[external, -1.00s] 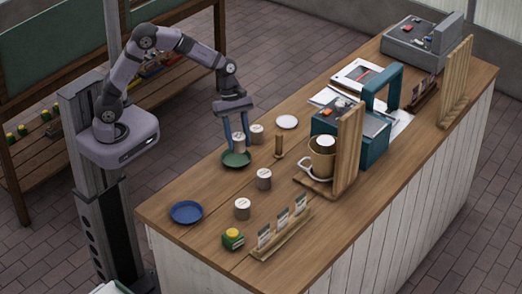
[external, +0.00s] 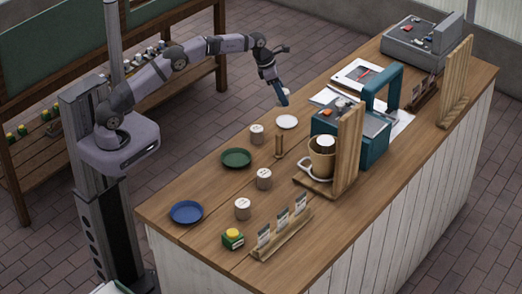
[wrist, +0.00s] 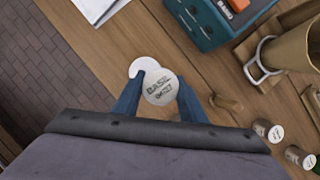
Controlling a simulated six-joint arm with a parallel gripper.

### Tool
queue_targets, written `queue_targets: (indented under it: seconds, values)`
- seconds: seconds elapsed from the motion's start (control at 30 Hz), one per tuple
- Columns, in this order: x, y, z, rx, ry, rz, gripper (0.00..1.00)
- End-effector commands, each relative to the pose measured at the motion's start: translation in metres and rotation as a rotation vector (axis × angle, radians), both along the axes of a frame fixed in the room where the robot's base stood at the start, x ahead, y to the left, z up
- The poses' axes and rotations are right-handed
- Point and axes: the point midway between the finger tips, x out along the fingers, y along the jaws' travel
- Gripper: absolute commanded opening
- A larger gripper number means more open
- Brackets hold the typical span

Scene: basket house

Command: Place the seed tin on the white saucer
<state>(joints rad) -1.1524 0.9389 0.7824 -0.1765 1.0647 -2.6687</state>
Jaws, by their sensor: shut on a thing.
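My gripper (external: 284,98) is shut on a seed tin (external: 282,92), held in the air above the counter near the white saucer (external: 287,122). In the wrist view the tin (wrist: 160,88) sits between my blue fingers, its pale lid reading something like "BASIL". The white saucer (wrist: 143,65) shows partly from behind the tin there; the tin covers the rest. The tin appears above the saucer, not resting on it. The green saucer (external: 236,158) is empty, and so is the blue saucer (external: 187,212).
Other tins stand at the counter's left (external: 257,135), (external: 264,179) and front (external: 242,209). A short wooden post (external: 279,145) stands just in front of the white saucer. The teal-handled box (external: 365,135) and a wooden stand with a cup (external: 322,158) are to the right.

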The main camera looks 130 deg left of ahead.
Motion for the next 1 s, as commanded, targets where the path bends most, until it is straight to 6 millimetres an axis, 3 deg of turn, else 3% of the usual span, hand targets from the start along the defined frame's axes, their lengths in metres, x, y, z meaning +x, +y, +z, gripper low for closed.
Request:
queue_targets:
  seconds: [0.37, 0.73, 1.0]
  values:
    - [-0.006, 0.009, -0.003, -0.003, 0.000, 0.050, 0.15]
    - [-0.006, 0.008, -0.053, -0.004, 0.002, 0.049, 0.15]
    - [-0.006, 0.009, -0.063, 0.000, 0.000, 0.048, 0.15]
